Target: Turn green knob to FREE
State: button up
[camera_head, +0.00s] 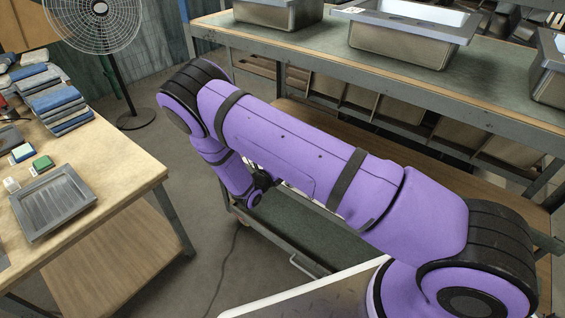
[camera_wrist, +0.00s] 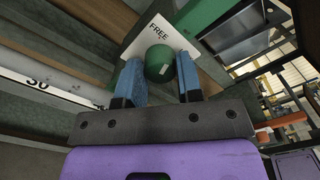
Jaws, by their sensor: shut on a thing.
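The green knob (camera_wrist: 158,63) sits on a white plate (camera_wrist: 137,40) in the wrist view. The plate carries the word FREE, just above the knob in the picture. A small pale mark shows on the lower right part of the knob. My gripper (camera_wrist: 160,76) has its two blue fingers on either side of the knob and is shut on it. In the head view my purple arm reaches down to the left, the wrist end is mostly hidden behind it, and the knob cannot be seen.
In the head view, a steel rack with metal basins (camera_head: 405,42) stands behind the arm. A green-decked cart (camera_head: 290,222) is below it. A wooden table (camera_head: 115,165) with a grey tray (camera_head: 52,203) and cloth stacks (camera_head: 60,108) stands left. A fan (camera_head: 95,22) stands behind.

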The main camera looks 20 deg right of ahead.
jog(key=n, duration=0.5)
jog(key=shift+f, duration=0.1)
dwell(0.5)
jog(key=o, duration=0.9)
jog(key=shift+a, duration=0.1)
jog(key=v, duration=1)
jog(key=shift+s+a, duration=0.25)
jog(key=shift+a, duration=0.05)
